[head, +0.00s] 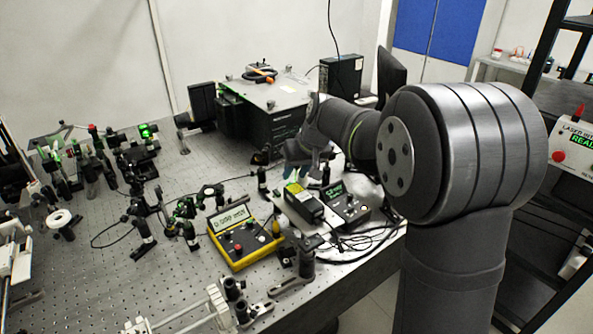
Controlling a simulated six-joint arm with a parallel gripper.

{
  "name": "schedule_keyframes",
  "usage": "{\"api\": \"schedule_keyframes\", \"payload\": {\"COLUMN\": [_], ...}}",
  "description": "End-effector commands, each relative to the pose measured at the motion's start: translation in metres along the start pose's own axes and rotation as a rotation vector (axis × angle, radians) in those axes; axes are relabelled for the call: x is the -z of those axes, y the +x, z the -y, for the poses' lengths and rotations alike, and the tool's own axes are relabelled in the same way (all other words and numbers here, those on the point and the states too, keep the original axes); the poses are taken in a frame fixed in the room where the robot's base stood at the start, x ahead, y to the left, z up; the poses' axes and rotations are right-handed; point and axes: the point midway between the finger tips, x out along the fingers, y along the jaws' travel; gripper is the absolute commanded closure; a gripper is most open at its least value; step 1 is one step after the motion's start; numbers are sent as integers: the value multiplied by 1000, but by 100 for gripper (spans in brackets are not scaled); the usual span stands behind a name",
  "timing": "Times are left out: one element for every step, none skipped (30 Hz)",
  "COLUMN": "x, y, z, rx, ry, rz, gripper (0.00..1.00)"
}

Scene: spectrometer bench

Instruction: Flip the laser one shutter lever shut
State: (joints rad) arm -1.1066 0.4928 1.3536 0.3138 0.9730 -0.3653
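A small black box (304,204) with yellow-green labels stands on a raised light plate near the bench's right edge; it may be laser one, but I cannot read its marking. A small yellow-green patch shows on its far end, and I cannot tell if it is the shutter lever. My gripper (302,172) points down just above and behind this box. Its fingers are small and dim here. I cannot tell if they are open or shut, or whether they touch the box.
A yellow-framed controller (243,254) lies left of the box, and a black controller (347,206) with a green display lies right. Cables run along the bench edge. Many optical mounts (140,225) fill the left of the perforated bench (125,282). A large black unit (270,132) stands behind.

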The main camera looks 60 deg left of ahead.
Motion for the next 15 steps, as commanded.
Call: {"api": "schedule_keyframes", "payload": {"x": [0, 0, 0, 0, 0, 0, 0, 0, 0, 0, 0, 0, 0, -1, -1], "y": [0, 0, 0, 0, 0, 0, 0, 0, 0, 0, 0, 0, 0, 0, 0], "z": [0, 0, 0, 0, 0, 0, 0, 0, 0, 0, 0, 1, 1, 2, 3], "rx": [0, 0, 0, 0, 0, 0, 0, 0, 0, 0, -2, -7, -14, -25, -43], "ry": [0, 0, 0, 0, 0, 0, 0, 0, 0, 0, -1, -4, -8, -13, -20], "rz": [0, 0, 0, 0, 0, 0, 0, 0, 0, 0, 0, -1, -3, -4, -7], "gripper": [67, 67, 75, 81, 87, 95, 100, 100, 100, 100, 100, 100, 100, 100, 100]}}
